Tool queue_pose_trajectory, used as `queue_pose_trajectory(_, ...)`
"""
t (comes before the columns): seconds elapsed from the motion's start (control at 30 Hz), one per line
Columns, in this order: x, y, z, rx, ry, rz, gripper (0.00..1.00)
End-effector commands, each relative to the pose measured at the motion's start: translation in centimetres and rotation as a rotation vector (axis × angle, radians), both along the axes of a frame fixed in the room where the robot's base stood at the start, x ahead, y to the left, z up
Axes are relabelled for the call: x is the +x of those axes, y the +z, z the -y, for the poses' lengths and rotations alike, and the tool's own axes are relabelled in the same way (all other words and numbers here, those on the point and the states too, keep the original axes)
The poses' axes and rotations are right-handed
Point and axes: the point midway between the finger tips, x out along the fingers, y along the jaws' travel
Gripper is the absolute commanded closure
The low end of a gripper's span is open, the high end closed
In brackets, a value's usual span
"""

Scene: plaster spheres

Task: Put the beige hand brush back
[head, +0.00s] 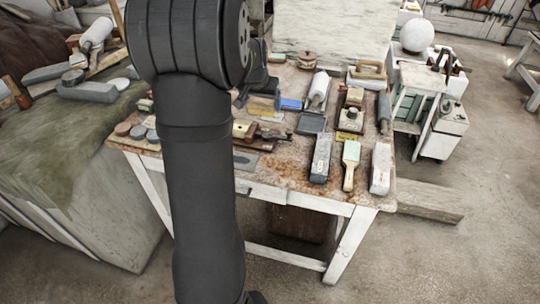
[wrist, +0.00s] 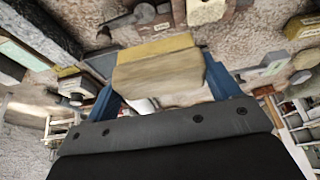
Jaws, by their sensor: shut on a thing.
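The beige hand brush (wrist: 160,76) is a pale block with a yellowish strip along its far edge in the wrist view. My gripper (wrist: 163,82) is shut on it, with one blue finger at each side. In the head view the brush (head: 262,106) shows just right of my dark arm, over the back left part of the worktable (head: 270,178). My arm hides part of the gripper there. I cannot tell whether the brush touches the tabletop.
The rusty front middle is mostly bare.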

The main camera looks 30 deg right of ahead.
Motion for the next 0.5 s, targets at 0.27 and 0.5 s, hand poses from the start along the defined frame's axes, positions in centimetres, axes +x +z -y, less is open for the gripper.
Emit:
queue_pose_trajectory(0.27,-13.3,-0.5,3.1,0.005,-0.008,0.002,0.37)
queue_pose_trajectory(0.5,-21.1,-1.4,2.8,-0.006,-0.01,0.007,0.37)
